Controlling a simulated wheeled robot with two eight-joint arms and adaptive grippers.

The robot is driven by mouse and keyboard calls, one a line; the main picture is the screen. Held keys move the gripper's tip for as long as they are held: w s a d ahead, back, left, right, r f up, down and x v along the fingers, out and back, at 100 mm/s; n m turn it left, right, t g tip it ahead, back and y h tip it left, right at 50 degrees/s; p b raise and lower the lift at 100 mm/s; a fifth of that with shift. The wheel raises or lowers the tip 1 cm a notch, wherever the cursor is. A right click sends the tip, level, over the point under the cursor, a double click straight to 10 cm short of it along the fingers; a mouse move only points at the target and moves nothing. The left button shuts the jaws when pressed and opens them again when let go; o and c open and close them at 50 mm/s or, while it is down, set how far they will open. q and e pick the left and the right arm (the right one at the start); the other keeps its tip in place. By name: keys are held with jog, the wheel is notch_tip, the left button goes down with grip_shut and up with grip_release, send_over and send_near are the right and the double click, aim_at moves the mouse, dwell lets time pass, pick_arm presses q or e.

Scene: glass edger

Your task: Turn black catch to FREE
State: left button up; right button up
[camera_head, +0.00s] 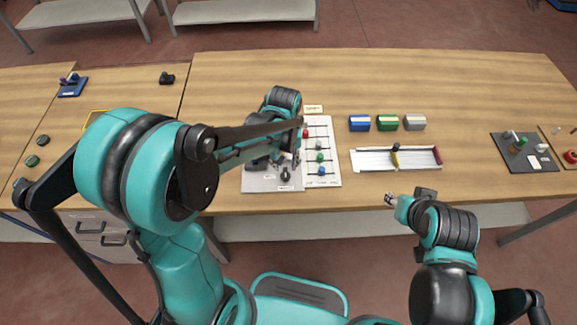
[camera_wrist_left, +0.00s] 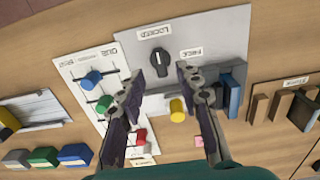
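The black catch (camera_wrist_left: 159,62) is a round knob with a raised grip on a light grey panel (camera_wrist_left: 205,30). A pale mark on it faces the LOCKED label (camera_wrist_left: 152,31); the FREE label (camera_wrist_left: 190,53) is to its right in the left wrist view. The catch also shows near the panel's front edge in the head view (camera_head: 285,177). My left gripper (camera_wrist_left: 158,86) is open and empty, its fingertips above the panel near the catch, apart from it. My right gripper (camera_head: 390,200) is over the table's front edge, too small to read.
A white board with coloured knobs (camera_head: 328,130) adjoins the panel. A yellow cylinder (camera_wrist_left: 177,109) and a blue block (camera_wrist_left: 231,95) stand on the panel. Blue, green and grey boxes (camera_head: 387,123) and a white slide tray (camera_head: 370,159) are to the right. The table's back is clear.

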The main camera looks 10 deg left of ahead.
aim_at(285, 172)
pick_arm(q)
notch_tip(285, 172, down, 4)
jog(key=shift+w+f+b, duration=0.1)
jog(key=shift+w+b, duration=0.05)
jog(key=shift+b, duration=0.45)
jog(key=shift+f, duration=0.25)
grip_shut()
